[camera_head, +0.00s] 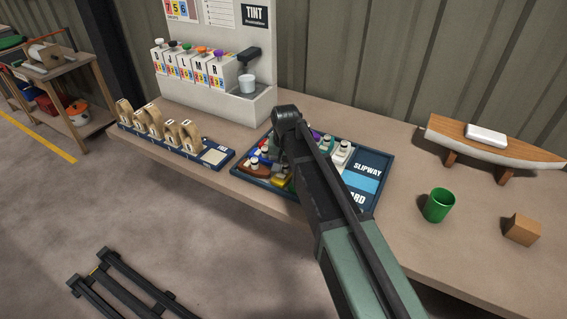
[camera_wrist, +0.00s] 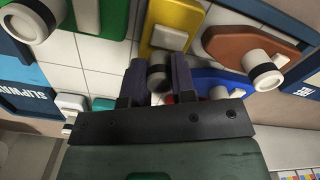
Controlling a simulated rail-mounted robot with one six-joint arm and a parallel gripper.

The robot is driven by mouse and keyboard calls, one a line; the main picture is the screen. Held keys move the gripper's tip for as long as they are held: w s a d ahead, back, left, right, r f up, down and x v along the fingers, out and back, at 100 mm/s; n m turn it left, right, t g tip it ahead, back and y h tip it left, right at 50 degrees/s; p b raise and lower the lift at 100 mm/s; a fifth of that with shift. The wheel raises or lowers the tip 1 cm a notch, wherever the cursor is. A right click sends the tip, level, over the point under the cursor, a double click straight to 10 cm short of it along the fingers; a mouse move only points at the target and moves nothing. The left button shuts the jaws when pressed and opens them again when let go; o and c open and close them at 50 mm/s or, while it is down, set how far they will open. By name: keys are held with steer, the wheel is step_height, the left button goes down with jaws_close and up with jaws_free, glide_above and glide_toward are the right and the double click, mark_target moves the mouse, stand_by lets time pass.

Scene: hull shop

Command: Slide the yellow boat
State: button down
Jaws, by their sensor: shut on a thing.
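The yellow boat (camera_wrist: 184,20), with a white block on its deck, shows just beyond my fingers in the wrist view. It is partly visible in the head view (camera_head: 282,176), below the dark end of my arm. My gripper (camera_wrist: 158,82) is shut on a short dark-banded funnel standing between its two fingers. The funnel appears to belong to the yellow boat, though its foot is hidden. The boats sit in the dark blue slipway tray (camera_head: 376,199), which has a white grid. My arm covers part of the tray in the head view.
In the wrist view, a brown boat (camera_wrist: 232,45) and a blue boat (camera_wrist: 238,83) lie right; a green boat (camera_wrist: 98,16) lies left. A green cup (camera_head: 438,205), wooden block (camera_head: 522,229) and model hull (camera_head: 490,152) stand right of the tray. Numbered wooden pieces (camera_head: 150,122) stand left.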

steer(key=c, duration=0.9)
jaws_free()
steer(key=shift+s+a, duration=0.15)
steer(key=shift+s, duration=0.1)
step_height(320, 180, up, 11)
steer(key=p, duration=1)
steer(key=shift+f+p, duration=0.1)
steer(key=shift+p, duration=0.3)
steer(key=shift+n, duration=0.5)
steer(key=s+d, duration=0.4)
steer(key=s, duration=0.2)
steer(key=s+d, duration=0.5)
steer(key=s, duration=0.2)
steer(key=s+d, duration=0.4)
steer(key=s, duration=0.3)
steer(key=shift+s+d, duration=0.15)
steer(key=shift+d, duration=0.2)
